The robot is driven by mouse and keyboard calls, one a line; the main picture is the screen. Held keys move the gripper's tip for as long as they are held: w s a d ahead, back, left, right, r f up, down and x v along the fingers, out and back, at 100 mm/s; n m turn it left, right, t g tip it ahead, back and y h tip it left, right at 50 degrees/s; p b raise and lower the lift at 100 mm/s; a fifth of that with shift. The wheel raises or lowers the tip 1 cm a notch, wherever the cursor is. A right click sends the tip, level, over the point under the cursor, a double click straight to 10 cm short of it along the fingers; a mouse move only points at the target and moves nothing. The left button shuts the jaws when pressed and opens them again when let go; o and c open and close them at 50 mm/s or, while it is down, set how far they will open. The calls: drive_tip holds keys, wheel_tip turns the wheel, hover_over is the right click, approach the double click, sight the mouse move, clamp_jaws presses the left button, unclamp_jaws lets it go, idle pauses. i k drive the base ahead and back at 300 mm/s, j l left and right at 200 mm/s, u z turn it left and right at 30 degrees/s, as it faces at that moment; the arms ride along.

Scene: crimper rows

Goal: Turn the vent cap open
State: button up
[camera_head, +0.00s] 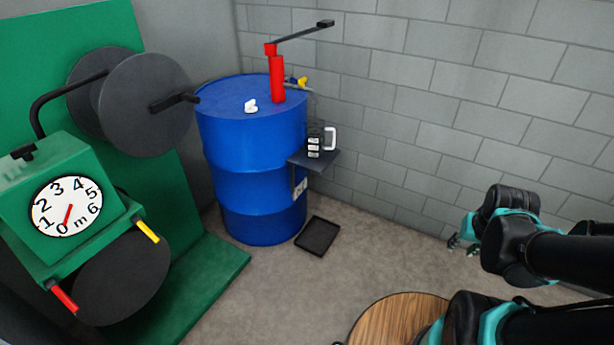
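A small white cap (251,106), which looks like the vent cap, sits on the top of the blue drum (245,158). It is too small to tell how far it is turned. A red hand pump (277,78) with a long black crank arm stands on the drum just right of the cap. My gripper (463,244) is at the right of the view, far from the drum and against the grey wall. Its fingers are small and partly hidden by my arm, so I cannot tell whether they are open or shut.
A green machine with a dial (67,206) and dark reels (146,105) stands close at left. A small dark shelf (325,160) holds a boxy item beside the drum. A black tray (317,236) lies on the floor. A round wooden top (395,318) is in front; the floor between is clear.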

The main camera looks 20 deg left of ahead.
sight(250, 104)
drive_tip(key=u, duration=1.3)
drive_tip(key=i+j, duration=0.15)
drive_tip(key=i, duration=0.3)
drive_tip(key=i+j+z, duration=0.1)
drive_tip(key=i, duration=0.4)
drive_tip(key=i+j, duration=0.3)
drive_tip(key=i, duration=0.15)
